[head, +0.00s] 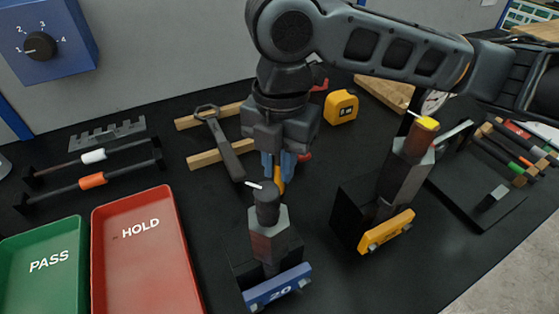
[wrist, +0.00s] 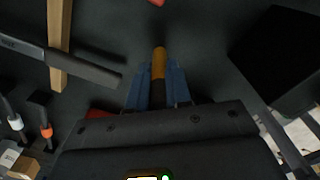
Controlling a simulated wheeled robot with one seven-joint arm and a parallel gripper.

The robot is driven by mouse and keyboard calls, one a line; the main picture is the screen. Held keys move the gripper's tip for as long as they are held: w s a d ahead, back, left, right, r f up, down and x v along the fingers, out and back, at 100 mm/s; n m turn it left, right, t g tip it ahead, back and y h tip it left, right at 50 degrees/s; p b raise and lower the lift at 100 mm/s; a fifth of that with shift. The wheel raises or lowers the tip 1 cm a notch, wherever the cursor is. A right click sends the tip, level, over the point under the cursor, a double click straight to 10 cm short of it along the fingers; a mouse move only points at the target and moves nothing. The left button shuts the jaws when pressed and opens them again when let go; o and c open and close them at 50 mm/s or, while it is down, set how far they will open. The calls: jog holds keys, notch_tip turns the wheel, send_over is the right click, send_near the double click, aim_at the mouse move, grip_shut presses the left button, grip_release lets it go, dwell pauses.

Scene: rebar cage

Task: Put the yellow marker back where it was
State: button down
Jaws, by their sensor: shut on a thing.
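My gripper (head: 278,165) points down near the middle of the bench, with its blue fingers shut on the yellow marker (head: 279,180). In the wrist view, the marker (wrist: 158,62) sticks out between the blue fingers (wrist: 157,88), its yellow-orange end outward and a dark part between the fingers. The rest of it is hidden by the gripper. In the head view, the marker's lower end is partly behind the dark tool with the blue "20" base (head: 275,287), so I cannot tell whether it touches the bench.
A similar tool with a yellow base (head: 386,231) stands to the right. A wrench (head: 221,146) lies across wooden strips on the left. A red HOLD tray (head: 142,255) and a green PASS tray (head: 45,265) are front left. A yellow tape measure (head: 341,107) sits behind.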

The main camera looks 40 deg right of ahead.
jog(key=shift+f, duration=0.2)
jog(key=c, duration=1.1)
grip_release()
jog(key=shift+o, duration=0.2)
jog(key=shift+r, duration=0.1)
jog(key=r, duration=1.2)
jog(key=shift+w+d+r+p, duration=0.1)
jog(key=shift+d+r+p, duration=0.1)
jog(key=shift+p, duration=0.2)
